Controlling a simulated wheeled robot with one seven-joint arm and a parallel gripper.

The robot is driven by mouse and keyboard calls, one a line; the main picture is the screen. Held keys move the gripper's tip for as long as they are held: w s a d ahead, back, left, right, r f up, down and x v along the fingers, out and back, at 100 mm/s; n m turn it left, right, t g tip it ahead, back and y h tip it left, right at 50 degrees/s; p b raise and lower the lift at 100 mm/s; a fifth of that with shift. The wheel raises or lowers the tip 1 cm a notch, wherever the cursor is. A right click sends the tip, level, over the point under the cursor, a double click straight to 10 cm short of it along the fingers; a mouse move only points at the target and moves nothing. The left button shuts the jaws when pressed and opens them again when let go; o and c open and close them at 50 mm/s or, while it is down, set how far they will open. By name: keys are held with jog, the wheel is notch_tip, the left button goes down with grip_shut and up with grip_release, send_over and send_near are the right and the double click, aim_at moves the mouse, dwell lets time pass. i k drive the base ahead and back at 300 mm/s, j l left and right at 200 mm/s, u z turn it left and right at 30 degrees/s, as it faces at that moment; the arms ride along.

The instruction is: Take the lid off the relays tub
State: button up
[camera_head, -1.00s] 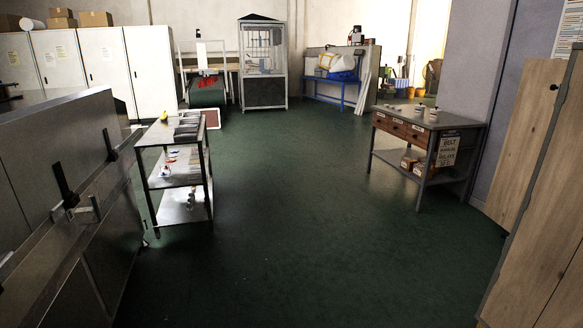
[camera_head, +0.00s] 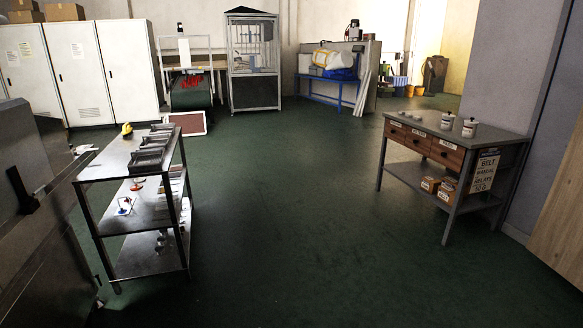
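Several small white tubs stand on top of the grey workbench at the right; one is a tub (camera_head: 469,127) near its front right, another is a tub (camera_head: 447,120) just behind it. Their labels are too small to read, so I cannot tell which is the relays tub. Each looks closed at the top, but lids cannot be made out clearly. The workbench (camera_head: 500,134) has labelled wooden drawers and a lower shelf. My gripper is not in view.
A metal shelf cart (camera_head: 116,160) with trays stands at the left. Labelled boxes (camera_head: 431,184) sit on the workbench's lower shelf, beside a sign (camera_head: 484,172). A glazed cabinet (camera_head: 254,62) and a blue bench (camera_head: 328,92) stand at the back. The green floor between is clear.

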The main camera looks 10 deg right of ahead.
aim_at(472, 122)
jog(key=i, duration=1.9)
jog(key=i+z, duration=0.2)
jog(key=i, duration=0.35)
jog(key=i+j+z, duration=0.2)
jog(key=i, duration=0.3)
jog(key=i+j+z, duration=0.2)
jog(key=i, duration=0.3)
jog(key=i+j+z, duration=0.2)
jog(key=z, duration=0.2)
jog(key=i+j+z, duration=0.6)
jog(key=z, duration=0.15)
jog(key=i+j+z, duration=0.15)
jog(key=j+z, duration=0.25)
jog(key=j, duration=0.15)
jog(key=i+j+z, duration=0.1)
jog(key=j, duration=0.3)
